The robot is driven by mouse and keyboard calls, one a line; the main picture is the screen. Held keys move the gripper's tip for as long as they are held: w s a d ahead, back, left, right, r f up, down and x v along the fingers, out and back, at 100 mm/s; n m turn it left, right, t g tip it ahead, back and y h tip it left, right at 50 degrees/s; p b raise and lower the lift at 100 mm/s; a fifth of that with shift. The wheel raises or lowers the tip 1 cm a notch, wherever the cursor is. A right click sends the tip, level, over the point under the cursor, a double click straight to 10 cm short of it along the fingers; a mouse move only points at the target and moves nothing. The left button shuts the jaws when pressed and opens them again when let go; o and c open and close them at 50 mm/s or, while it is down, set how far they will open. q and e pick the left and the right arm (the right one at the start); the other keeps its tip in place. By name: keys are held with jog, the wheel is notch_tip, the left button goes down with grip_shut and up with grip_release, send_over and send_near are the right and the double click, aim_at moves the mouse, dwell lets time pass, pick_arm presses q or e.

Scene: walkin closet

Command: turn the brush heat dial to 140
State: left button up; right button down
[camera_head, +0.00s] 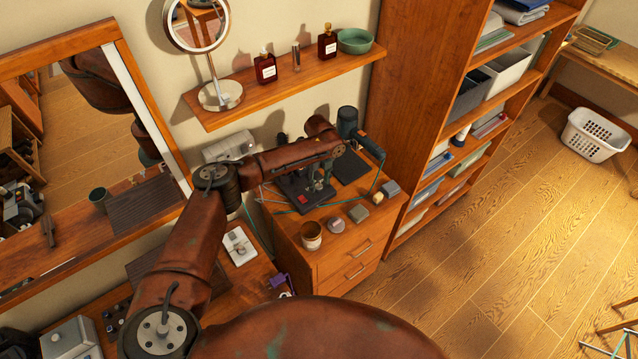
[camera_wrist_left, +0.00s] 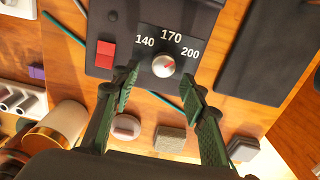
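The brush heat dial (camera_wrist_left: 163,66) is a small round pale knob with a red mark on a dark base (camera_wrist_left: 130,25). The labels 140, 170 and 200 are printed in an arc above it. The red mark sits on the knob's right side, seemingly toward 200. A red two-part switch (camera_wrist_left: 105,54) is left of the dial. My left gripper (camera_wrist_left: 160,88) is open, its green-padded fingers apart on either side of the dial, with no contact visible. In the head view my left gripper (camera_head: 318,186) is over the dark base (camera_head: 296,194) on the cabinet. My right gripper is not in view.
Around the base on the cabinet (camera_head: 330,262) are a cup (camera_head: 311,236), several small blocks and round items, a dark mat (camera_head: 351,166) and green cords. A dark hair dryer (camera_head: 348,122) stands behind. A shelf (camera_head: 290,82) with bottles hangs above.

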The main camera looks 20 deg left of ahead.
aim_at(319, 187)
pick_arm(q)
jog(key=shift+w+f, duration=0.25)
jog(key=shift+f, duration=0.35)
jog(key=shift+w+f, duration=0.25)
jog(key=shift+f, duration=0.35)
jog(key=shift+s+a+r, duration=0.1)
jog(key=shift+s, duration=0.2)
jog(key=shift+c, duration=0.3)
jog(key=shift+w, duration=0.15)
jog(key=c, duration=0.8)
grip_shut()
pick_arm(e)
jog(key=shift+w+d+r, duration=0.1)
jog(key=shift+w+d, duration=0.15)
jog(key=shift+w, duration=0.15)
